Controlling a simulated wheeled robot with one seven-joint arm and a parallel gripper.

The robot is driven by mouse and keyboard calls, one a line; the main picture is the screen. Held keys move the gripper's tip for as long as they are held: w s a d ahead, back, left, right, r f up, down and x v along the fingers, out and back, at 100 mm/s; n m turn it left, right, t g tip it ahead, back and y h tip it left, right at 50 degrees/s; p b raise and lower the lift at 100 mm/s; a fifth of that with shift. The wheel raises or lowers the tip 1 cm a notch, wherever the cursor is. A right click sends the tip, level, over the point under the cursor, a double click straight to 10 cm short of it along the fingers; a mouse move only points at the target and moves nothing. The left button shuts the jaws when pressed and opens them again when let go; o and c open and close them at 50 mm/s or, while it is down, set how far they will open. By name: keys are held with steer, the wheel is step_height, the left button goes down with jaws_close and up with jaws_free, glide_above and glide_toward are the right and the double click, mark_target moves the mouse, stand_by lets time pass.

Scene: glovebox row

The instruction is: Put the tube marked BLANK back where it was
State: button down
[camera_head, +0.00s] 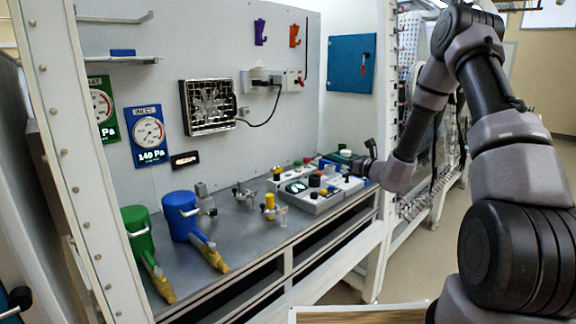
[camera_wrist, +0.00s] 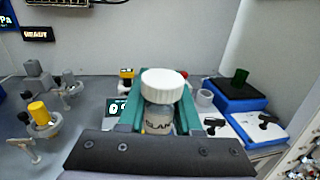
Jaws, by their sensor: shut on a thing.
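The tube marked BLANK is a clear, squat container with a white ribbed cap (camera_wrist: 162,83). Its label (camera_wrist: 158,124) reads "BLAN", with the rest cut off. My gripper (camera_wrist: 160,105) has teal fingers on both sides of the tube and is shut on it, with the cap standing above the fingers. In the head view my gripper (camera_head: 348,160) is at the right end of the bench, above the instruments. What lies directly under the tube is hidden by my gripper.
A blue block (camera_wrist: 236,96) with a dark green piece on top stands right of my gripper, beside a small white cup (camera_wrist: 205,97). A lit display (camera_wrist: 115,108) is at left. Yellow-topped valve (camera_wrist: 38,113) stands farther left. Blue canister (camera_head: 181,215) and green canister (camera_head: 137,233) stand at the bench's left.

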steer(key=s+d+f+m+t+h, duration=0.35)
steer(key=d+f+m+h, duration=0.25)
steer(key=d+f+h, duration=0.35)
steer(key=s+d+r, duration=0.1)
steer(key=s+r, duration=0.2)
steer(key=s, duration=0.3)
steer(key=shift+s+m, duration=0.25)
steer(key=shift+m, duration=0.15)
steer(key=shift+d+r+g+h, duration=0.1)
steer(key=shift+g+h, duration=0.15)
